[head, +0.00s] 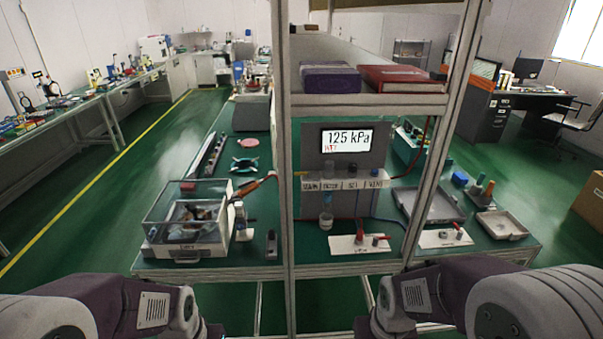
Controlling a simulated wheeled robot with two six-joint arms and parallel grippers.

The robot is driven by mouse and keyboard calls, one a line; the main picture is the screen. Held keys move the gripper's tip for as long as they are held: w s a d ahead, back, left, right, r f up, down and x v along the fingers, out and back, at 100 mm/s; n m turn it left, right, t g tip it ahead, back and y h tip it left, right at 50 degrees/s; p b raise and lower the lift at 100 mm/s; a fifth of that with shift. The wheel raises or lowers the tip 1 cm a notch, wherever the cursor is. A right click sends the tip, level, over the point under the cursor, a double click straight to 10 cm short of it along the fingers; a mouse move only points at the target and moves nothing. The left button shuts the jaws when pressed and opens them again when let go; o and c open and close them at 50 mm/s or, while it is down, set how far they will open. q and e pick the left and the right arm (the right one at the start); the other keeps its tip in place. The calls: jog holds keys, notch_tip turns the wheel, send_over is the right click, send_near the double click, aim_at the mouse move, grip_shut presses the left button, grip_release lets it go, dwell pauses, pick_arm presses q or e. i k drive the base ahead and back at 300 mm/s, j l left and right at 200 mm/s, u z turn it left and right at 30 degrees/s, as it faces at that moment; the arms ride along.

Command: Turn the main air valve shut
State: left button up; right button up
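A grey panel (312,143) stands behind the frame posts on the bench, with a display (347,139) reading 125 kPa. Under it is a pale label strip (343,184) with small knobs above it; its leftmost label seems to read MAIN, but the lettering is small. An orange piece shows by that left end, partly hidden by the post. Below, a white plate (343,246) carries two red levers (360,236). I cannot tell which fitting is the main air valve or its position. Only my arms show at the bottom edge; both grippers are out of view.
Two metal posts (283,150) and a shelf (380,103) with boxes frame the panel. A clear-lidded box (187,212) stands left; a grey tray (430,205) and another small plate (437,239) lie right. An orange-ended hose (250,187) crosses the bench.

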aim_at(309, 175)
jog(key=i+j+u, duration=0.45)
jog(key=i+j, duration=0.55)
jog(key=i, duration=0.05)
